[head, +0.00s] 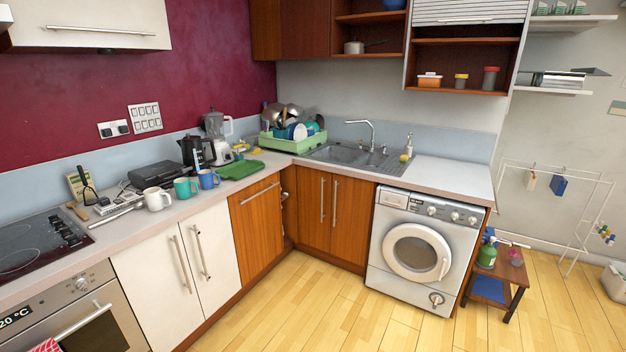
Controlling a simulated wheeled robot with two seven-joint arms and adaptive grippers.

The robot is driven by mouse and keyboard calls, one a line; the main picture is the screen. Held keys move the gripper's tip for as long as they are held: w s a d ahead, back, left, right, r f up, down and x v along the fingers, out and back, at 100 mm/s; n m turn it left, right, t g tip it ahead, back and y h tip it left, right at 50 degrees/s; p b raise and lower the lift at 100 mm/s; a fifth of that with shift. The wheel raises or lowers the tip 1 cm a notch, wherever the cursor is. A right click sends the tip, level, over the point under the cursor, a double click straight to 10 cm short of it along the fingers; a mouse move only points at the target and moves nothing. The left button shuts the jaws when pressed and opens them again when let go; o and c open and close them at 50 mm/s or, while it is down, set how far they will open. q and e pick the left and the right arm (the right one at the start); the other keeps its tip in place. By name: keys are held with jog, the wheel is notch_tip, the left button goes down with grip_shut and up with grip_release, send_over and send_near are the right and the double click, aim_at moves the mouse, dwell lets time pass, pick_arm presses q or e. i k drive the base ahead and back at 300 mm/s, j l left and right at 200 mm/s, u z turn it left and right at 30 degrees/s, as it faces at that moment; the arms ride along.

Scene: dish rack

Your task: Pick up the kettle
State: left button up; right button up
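A black kettle-like appliance (191,153) stands upright on the left counter, towards the corner. It is small in the view, and I cannot be sure of its exact shape. Mugs and a dark boxy appliance stand near it on its left, and a blender stands behind it on its right. Neither of my grippers shows in the head view.
White (157,199), teal (184,189) and blue (207,179) mugs stand along the counter (130,229). A green cloth (240,170) lies to the right. A full green dish rack (292,144) fills the corner beside the sink (350,155). The wooden floor (330,310) is clear.

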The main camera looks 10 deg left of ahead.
aim_at(193, 154)
jog(key=i, duration=0.9)
jog(key=i+l+u, duration=0.1)
jog(key=i, duration=0.75)
jog(key=i+l+u, duration=0.1)
jog(key=i+u, duration=0.3)
jog(key=i+l+u, duration=0.25)
jog(key=i+u, duration=0.15)
jog(key=i, duration=0.15)
jog(key=i+l+u, duration=0.75)
jog(key=l, duration=0.15)
